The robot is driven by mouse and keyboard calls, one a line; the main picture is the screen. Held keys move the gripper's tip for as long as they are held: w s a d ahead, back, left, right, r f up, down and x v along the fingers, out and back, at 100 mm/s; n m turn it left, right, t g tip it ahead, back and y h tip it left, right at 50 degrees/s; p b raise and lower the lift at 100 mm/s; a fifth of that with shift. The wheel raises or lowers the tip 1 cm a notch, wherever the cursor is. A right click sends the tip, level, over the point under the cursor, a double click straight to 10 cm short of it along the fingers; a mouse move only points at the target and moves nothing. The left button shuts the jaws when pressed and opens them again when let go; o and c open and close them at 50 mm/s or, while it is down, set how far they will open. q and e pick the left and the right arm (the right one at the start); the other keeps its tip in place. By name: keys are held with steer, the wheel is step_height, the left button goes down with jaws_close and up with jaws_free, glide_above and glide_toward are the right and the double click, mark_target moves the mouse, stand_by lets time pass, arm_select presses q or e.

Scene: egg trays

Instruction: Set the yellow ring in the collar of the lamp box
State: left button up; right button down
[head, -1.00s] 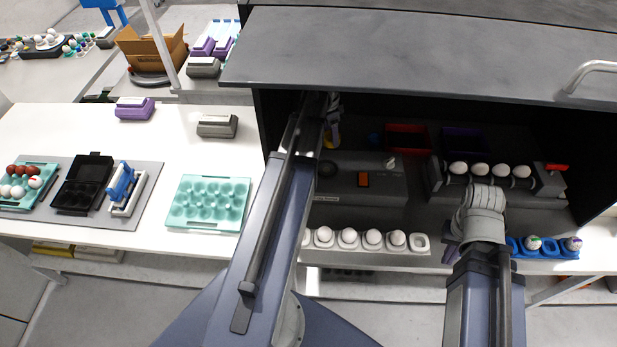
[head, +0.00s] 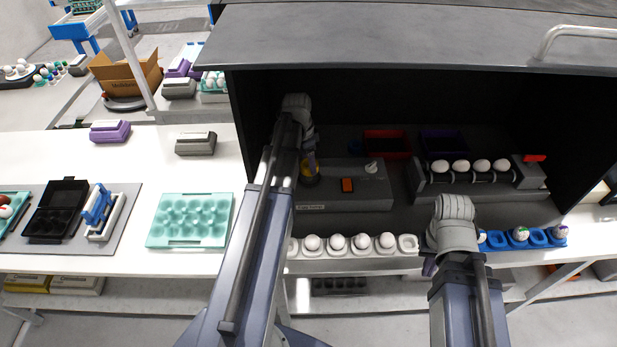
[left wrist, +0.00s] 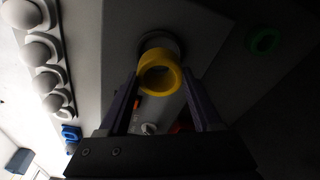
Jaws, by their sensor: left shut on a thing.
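The yellow ring (left wrist: 160,74) is between the fingers of my left gripper (left wrist: 163,92) in the left wrist view. The gripper is shut on it. Just behind the ring is the dark round collar (left wrist: 158,40) on top of the grey lamp box (left wrist: 117,40); I cannot tell whether ring and collar touch. In the head view the lamp box (head: 345,204) stands inside the dark cabinet, with an orange switch and a pale knob. The ring (head: 309,179) shows there below my left gripper at the box's left end. My right gripper (head: 430,266) is low by the white egg rack; its fingers are mostly hidden.
A white egg rack (head: 350,252) and a blue rack (head: 540,238) line the front edge. Red (head: 386,142) and purple (head: 443,142) bins sit behind the box, and an egg roller (head: 480,185) at right. The cabinet's raised lid (head: 400,35) overhangs. A green ring (left wrist: 263,40) lies beside the box.

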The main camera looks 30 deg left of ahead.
mark_target(303, 165)
arm_select(q)
steer(key=shift+f, duration=0.15)
step_height(303, 165, down, 4)
steer(key=b, duration=0.3)
steer(key=shift+b, duration=0.35)
steer(key=shift+r, duration=0.2)
steer(key=shift+f, duration=0.15)
steer(key=o, duration=0.9)
steer(key=shift+f, duration=0.1)
steer(key=o, duration=0.4)
steer(key=shift+o, duration=0.2)
steer(key=r+p, duration=0.4)
steer(key=s+r+p, duration=0.1)
steer(key=r+p, duration=0.3)
steer(key=a+r+p, duration=0.1)
steer(key=r+p, duration=0.3)
steer(key=shift+s+r, duration=0.25)
